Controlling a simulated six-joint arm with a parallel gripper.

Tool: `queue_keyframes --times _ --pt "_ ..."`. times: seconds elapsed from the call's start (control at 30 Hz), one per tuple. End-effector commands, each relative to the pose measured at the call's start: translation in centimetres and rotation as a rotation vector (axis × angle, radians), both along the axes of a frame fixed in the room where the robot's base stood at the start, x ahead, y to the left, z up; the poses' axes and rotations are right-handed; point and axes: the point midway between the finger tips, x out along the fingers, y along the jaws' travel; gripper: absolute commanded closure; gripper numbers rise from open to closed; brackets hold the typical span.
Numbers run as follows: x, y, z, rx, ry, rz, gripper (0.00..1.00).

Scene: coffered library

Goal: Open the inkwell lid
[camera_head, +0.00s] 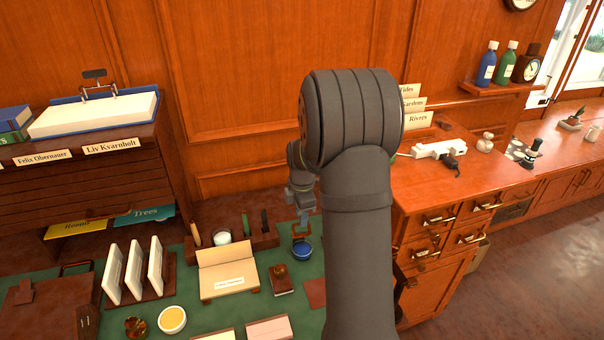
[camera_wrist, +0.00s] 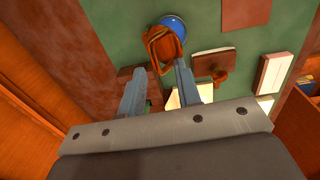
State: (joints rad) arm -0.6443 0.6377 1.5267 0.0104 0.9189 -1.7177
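A small round blue pot (camera_head: 302,250), which looks like the inkwell, stands on the green desk top below my gripper. An orange-brown, frame-like piece (camera_wrist: 163,46), which looks like its lid, rises at the pot's edge. The blue pot also shows in the wrist view (camera_wrist: 174,24), partly covered by this piece. My gripper (camera_wrist: 158,68) is open, its two grey fingers apart. The right fingertip is close to the frame-like piece in the picture; I cannot tell whether they touch. In the head view my gripper (camera_head: 304,212) points down above the pot.
A cream folder stand (camera_head: 226,272) and a small dark red block (camera_head: 282,280) are near the pot. A wooden pen holder (camera_head: 262,236) with a white cup stands behind. An upright white card rack (camera_head: 136,270) is at left. Green desk (camera_head: 255,306) shows between things.

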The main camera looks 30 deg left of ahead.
Motion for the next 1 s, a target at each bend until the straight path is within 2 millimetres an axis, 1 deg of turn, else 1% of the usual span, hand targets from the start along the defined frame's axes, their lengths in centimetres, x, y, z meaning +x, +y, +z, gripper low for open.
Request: queue_keyframes --times 0.03,0.1,0.5,0.6,0.8,1.0 --pt "0.0 0.0 1.1 0.001 -0.003 0.000 0.69" --pt "0.0 0.0 2.6 0.001 -0.003 0.000 0.69" --pt "-0.3 -0.4 10.5 -0.001 -0.001 0.000 0.69" --pt "-0.4 -0.5 12.1 -0.001 0.001 0.000 0.69" --pt "-0.5 -0.6 14.1 -0.001 0.001 0.000 0.69" --pt "-0.6 -0.6 14.7 -0.003 0.003 0.000 0.69"
